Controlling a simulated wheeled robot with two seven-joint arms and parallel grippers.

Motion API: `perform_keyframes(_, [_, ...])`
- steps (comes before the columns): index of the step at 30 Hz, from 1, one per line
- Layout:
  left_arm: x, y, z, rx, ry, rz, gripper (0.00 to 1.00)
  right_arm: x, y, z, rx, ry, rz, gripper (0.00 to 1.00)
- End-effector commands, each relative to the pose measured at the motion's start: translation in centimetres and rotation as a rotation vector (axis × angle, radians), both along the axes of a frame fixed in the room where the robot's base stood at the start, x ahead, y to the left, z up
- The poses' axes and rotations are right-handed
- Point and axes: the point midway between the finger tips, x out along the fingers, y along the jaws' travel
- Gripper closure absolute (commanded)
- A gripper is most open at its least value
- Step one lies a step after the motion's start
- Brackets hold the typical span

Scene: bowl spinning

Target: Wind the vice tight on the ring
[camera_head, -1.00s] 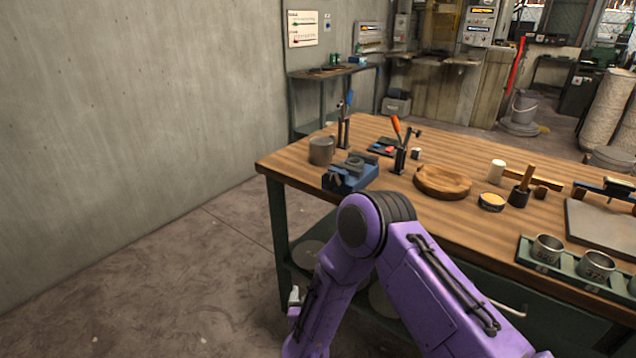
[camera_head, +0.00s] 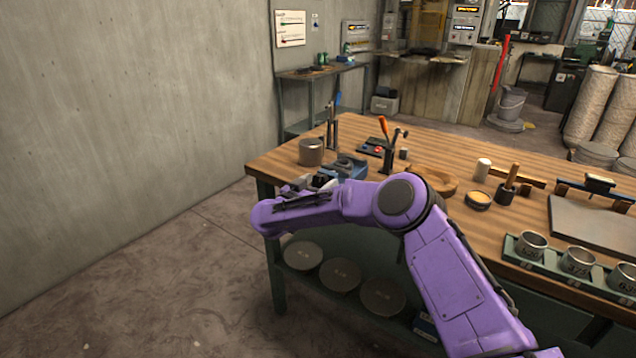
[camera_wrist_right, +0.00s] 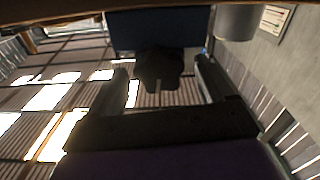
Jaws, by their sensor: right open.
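The blue vice (camera_head: 350,170) stands near the left front corner of the wooden workbench, partly hidden behind my right gripper. A small grey shape at its top may be the ring; it is too small to tell. My right gripper (camera_head: 322,181) is at the front of the vice. In the right wrist view, its two fingers (camera_wrist_right: 162,64) are apart, with the dark vice handle (camera_wrist_right: 160,72) between them and the vice's dark blue body (camera_wrist_right: 150,30) beyond. I cannot tell whether either finger touches the handle. My left gripper is out of view.
A grey metal pot (camera_head: 311,152) stands close left of the vice. Tools in a stand (camera_head: 388,155) and a round wooden piece (camera_head: 438,180) are to the right. A green tray (camera_head: 510,249) with several metal cups lies at the front right.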

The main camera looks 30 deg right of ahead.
Motion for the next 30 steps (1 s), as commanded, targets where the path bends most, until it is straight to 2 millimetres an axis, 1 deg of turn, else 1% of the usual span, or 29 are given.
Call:
perform_keyframes(7, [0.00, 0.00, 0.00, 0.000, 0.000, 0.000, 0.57, 0.07, -0.12, -0.03, -0.001, 0.000, 0.001, 0.18])
perform_keyframes(8, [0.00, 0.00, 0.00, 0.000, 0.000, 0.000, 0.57, 0.06, -0.11, -0.03, -0.001, 0.000, 0.001, 0.28])
perform_keyframes(9, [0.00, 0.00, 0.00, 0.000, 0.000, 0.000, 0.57, 0.06, -0.11, -0.03, -0.001, 0.000, 0.001, 0.41])
perform_keyframes(11, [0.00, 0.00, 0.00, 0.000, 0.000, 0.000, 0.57, 0.06, -0.10, -0.03, -0.001, 0.000, 0.001, 0.60])
perform_keyframes(12, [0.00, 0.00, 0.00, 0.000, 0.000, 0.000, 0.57, 0.06, -0.10, -0.03, -0.001, 0.000, 0.001, 0.73])
perform_keyframes(22, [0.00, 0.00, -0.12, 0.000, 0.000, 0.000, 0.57, 0.04, -0.07, -0.08, 0.012, -0.028, 0.001, 0.74])
perform_keyframes(26, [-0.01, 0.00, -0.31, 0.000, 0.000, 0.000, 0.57, 0.04, -0.07, -0.11, 0.032, -0.079, 0.002, 0.74])
perform_keyframes(30, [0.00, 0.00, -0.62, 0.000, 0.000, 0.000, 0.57, 0.00, -0.04, -0.12, 0.069, -0.169, 0.002, 0.74])
